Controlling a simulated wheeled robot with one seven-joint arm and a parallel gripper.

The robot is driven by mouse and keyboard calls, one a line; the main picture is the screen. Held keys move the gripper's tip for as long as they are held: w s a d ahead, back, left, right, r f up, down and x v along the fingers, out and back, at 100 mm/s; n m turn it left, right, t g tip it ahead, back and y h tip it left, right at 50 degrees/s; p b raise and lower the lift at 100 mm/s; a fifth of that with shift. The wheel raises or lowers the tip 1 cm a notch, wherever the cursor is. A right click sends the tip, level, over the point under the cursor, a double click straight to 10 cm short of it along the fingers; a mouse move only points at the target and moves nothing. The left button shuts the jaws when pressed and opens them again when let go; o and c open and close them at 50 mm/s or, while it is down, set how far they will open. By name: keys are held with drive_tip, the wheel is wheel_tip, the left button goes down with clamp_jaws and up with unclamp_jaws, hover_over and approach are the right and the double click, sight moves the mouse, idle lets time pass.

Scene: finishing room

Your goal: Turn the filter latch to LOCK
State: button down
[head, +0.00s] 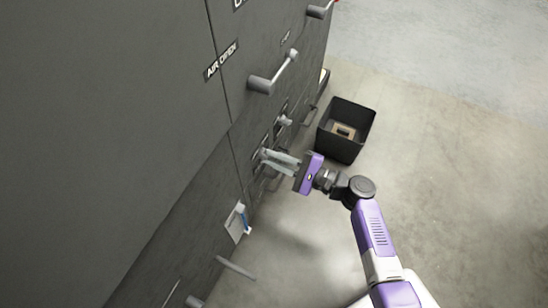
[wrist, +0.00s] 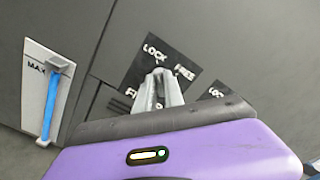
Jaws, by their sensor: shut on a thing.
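The filter latch's dark label plate (wrist: 180,58) shows in the wrist view, with LOCK at its upper left and FREE at its upper right. The lower text is mostly hidden by my gripper. My gripper (wrist: 158,80) has its grey fingers together over the middle of the plate, shut on the latch, whose handle is mostly hidden between them. Which word the latch points to cannot be told. In the head view my gripper (head: 268,156) reaches the cabinet front from the right.
A gauge with a blue bar marked MAX (wrist: 50,95) is left of the plate. A second plate with lettering (wrist: 215,95) is at right. On the cabinet, a grey lever handle (head: 273,75) sticks out above. A black open bin (head: 347,152) stands on the floor. The floor at right is clear.

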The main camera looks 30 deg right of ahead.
drive_tip(key=c, duration=1.4)
unclamp_jaws()
drive_tip(key=shift+c, duration=0.2)
drive_tip(key=p+v, duration=0.2)
drive_tip(key=v, duration=0.6)
